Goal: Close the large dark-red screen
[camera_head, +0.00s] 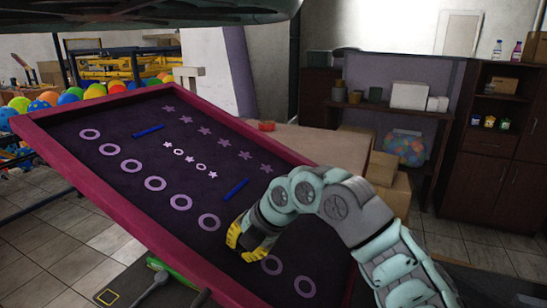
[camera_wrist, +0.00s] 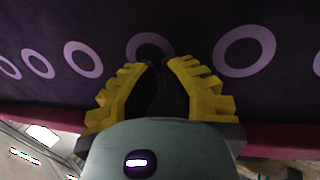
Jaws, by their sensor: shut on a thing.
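The large dark-red screen (camera_head: 75,180) is a tilted frame around dark purple mesh with printed rings, stars and two blue strips. It slopes from the upper left down to the lower right in the head view. My gripper (camera_head: 238,248) is over its lower right part, with yellow fingers against the mesh side. In the wrist view my gripper (camera_wrist: 166,68) has its fingertips close together near a ring, with the dark-red rim (camera_wrist: 55,115) crossing behind the fingers. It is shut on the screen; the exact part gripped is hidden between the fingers.
Colourful balls (camera_head: 70,95) lie behind the screen on the left. Cardboard boxes (camera_head: 390,185) are stacked right of my arm. Shelves and a dark cabinet (camera_head: 485,160) stand at the back right. A green object (camera_head: 168,270) and dark lever-like parts (camera_head: 150,290) show beneath the screen.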

